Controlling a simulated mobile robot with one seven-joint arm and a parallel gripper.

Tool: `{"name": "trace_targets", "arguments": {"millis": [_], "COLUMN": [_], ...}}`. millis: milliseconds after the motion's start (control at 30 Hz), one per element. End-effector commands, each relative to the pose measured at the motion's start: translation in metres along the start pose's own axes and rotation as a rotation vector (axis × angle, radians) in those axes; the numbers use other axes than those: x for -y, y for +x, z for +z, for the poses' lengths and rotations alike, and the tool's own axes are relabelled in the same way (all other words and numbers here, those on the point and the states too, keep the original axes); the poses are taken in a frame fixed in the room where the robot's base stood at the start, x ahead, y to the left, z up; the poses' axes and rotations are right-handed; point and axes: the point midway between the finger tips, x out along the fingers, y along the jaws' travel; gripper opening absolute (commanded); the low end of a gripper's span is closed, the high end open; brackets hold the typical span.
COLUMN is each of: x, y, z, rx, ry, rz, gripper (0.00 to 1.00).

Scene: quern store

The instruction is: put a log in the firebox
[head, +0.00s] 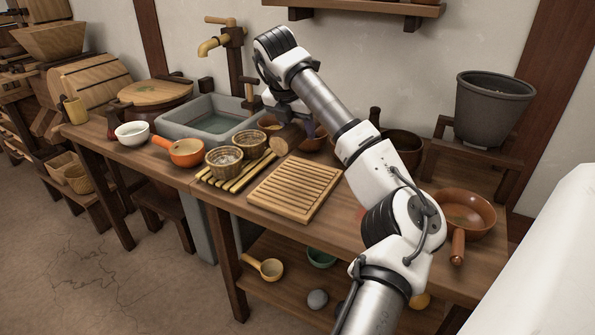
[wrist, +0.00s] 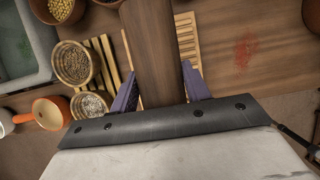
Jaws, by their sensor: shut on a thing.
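My gripper (wrist: 160,88) is shut on a brown log (wrist: 154,40), with one purple finger on each side of it in the wrist view. In the head view the log (head: 286,138) is held above the wooden counter, its pale cut end facing the front left. Much of my gripper (head: 308,130) is hidden there behind the log and my arm. I cannot make out a firebox in either view.
Two baskets (head: 223,160) stand on a slatted rack (head: 240,180) beside a slatted board (head: 295,190). An orange pan (head: 186,152), white bowl (head: 132,133) and stone sink (head: 205,125) are to the left. A brown pan (head: 466,213) and grey bucket (head: 492,110) are right.

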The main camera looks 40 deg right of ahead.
Motion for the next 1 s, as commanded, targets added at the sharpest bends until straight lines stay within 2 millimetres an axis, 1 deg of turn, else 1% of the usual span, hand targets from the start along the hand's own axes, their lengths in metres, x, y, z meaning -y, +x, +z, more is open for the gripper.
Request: {"name": "trace_targets", "arguments": {"millis": [33,100,200,300,467,567,700,767,1000], "x": [0.0,0.0,0.0,0.0,0.0,0.0,0.0,0.0,0.0], "y": [0.014,0.031,0.05,0.062,0.071,0.082,0.101,0.107,0.108], "z": [-0.006,-0.013,-0.021,-0.027,-0.03,-0.035,-0.043,-0.045,-0.046], "rx": [-0.003,-0.002,-0.002,-0.001,0.001,-0.001,-0.001,-0.001,0.002], "ry": [-0.003,-0.002,-0.001,-0.002,-0.002,-0.002,-0.001,-0.001,-0.001], "rz": [0.001,0.001,0.001,0.002,0.001,0.001,0.001,0.002,0.002], "gripper": [0.17,0.17,0.17,0.17,0.17,0.17,0.17,0.17,0.17]}}
